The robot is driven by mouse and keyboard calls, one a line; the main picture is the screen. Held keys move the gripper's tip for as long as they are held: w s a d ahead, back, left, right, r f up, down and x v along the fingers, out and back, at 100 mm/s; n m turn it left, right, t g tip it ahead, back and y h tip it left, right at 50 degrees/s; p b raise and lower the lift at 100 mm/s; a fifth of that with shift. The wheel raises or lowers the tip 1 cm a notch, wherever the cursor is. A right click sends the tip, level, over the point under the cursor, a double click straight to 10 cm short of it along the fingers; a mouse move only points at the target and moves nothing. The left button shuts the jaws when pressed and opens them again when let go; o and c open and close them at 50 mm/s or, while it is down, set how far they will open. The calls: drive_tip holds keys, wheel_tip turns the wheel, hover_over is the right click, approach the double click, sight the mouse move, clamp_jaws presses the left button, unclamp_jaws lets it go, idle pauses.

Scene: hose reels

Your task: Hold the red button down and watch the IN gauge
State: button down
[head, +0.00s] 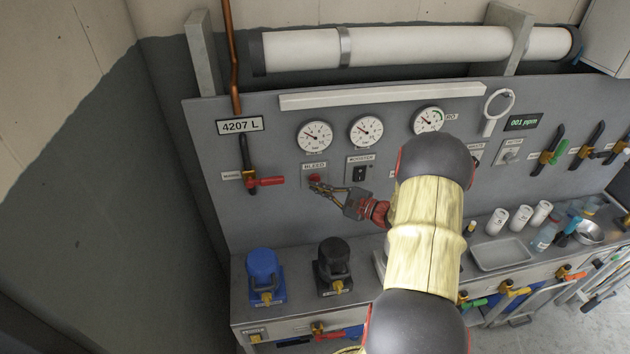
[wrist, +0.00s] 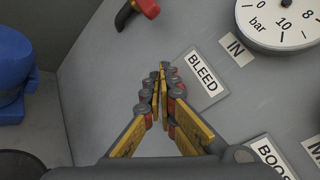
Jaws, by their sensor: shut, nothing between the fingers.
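The red button (head: 315,178) sits on the grey panel just below the BLEED label (head: 314,166). My gripper (head: 313,186) is shut, its tips at the button in the head view; whether they touch it I cannot tell. In the wrist view the closed fingertips (wrist: 161,70) lie beside the BLEED label (wrist: 203,73), and the button is hidden. The IN gauge (head: 314,136) is the leftmost dial; its needle slants up to the left, with figures too small to read.
A red-handled valve (head: 262,181) is left of the button, and a BOOSTER switch (head: 359,173) is right of it. Two more gauges (head: 366,131) (head: 428,121) follow to the right. Blue (head: 264,275) and black (head: 335,265) units stand on the bench below.

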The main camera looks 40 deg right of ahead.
drive_tip(key=shift+w, duration=0.1)
idle(0.5)
drive_tip(key=shift+w+d+b, duration=0.25)
drive_tip(key=shift+b, duration=0.1)
drive_tip(key=shift+w+d+b, duration=0.3)
drive_tip(key=shift+w, duration=0.15)
idle(3.3)
idle(0.3)
drive_tip(key=shift+s+a, duration=0.55)
drive_tip(key=shift+s, duration=0.25)
drive_tip(key=s+a, duration=0.1)
drive_tip(key=s, duration=0.2)
drive_tip(key=s+a, duration=0.1)
drive_tip(key=shift+s+a, duration=0.15)
drive_tip(key=shift+a, duration=0.15)
idle(0.5)
